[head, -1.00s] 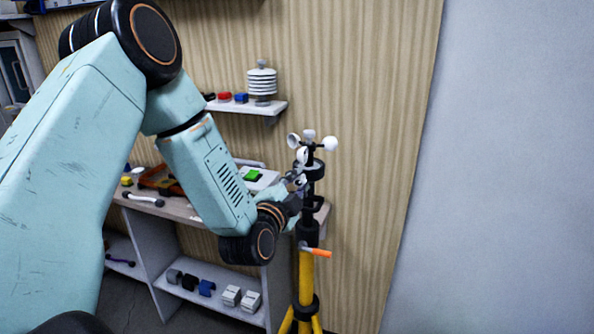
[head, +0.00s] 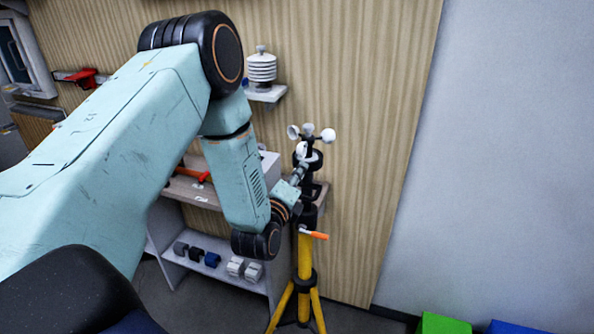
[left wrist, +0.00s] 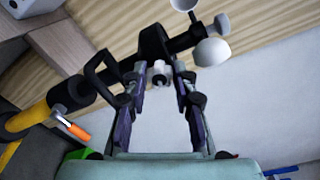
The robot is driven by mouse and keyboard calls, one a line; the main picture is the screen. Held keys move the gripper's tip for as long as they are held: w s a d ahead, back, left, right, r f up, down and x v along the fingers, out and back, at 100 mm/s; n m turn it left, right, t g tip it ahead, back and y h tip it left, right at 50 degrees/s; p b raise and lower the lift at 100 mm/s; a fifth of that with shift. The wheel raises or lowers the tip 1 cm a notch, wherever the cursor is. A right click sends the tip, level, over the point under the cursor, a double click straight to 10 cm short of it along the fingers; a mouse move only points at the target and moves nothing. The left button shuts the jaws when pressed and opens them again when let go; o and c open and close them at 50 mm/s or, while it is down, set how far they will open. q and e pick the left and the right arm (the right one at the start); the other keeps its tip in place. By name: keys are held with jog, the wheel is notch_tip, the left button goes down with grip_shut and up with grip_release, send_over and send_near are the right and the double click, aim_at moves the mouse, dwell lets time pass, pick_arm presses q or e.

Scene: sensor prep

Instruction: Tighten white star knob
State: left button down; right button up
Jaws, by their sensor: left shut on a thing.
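The white star knob (left wrist: 160,74) shows in the left wrist view between the fingertips of my left gripper (left wrist: 158,80), which is shut on it. The knob sits on the side of a black clamp (left wrist: 153,42) on the mast. In the head view my left gripper (head: 298,178) reaches the black mast from the left, and the knob cannot be made out clearly. A wind sensor with white cups (head: 328,135) tops the mast, which stands upright on a yellow tripod (head: 305,255). My right gripper is not in view.
An orange-handled lever (head: 316,235) sticks out from the tripod below the gripper. A workbench with a lower shelf (head: 215,265) and a wall shelf (head: 268,95) stand behind. Green (head: 443,323) and blue (head: 512,328) boxes lie at the bottom right.

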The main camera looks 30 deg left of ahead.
pick_arm(q)
jog(key=shift+m, duration=1.1)
jog(key=c, duration=1.1)
grip_release()
jog(key=shift+o, duration=0.2)
jog(key=v, duration=1.2)
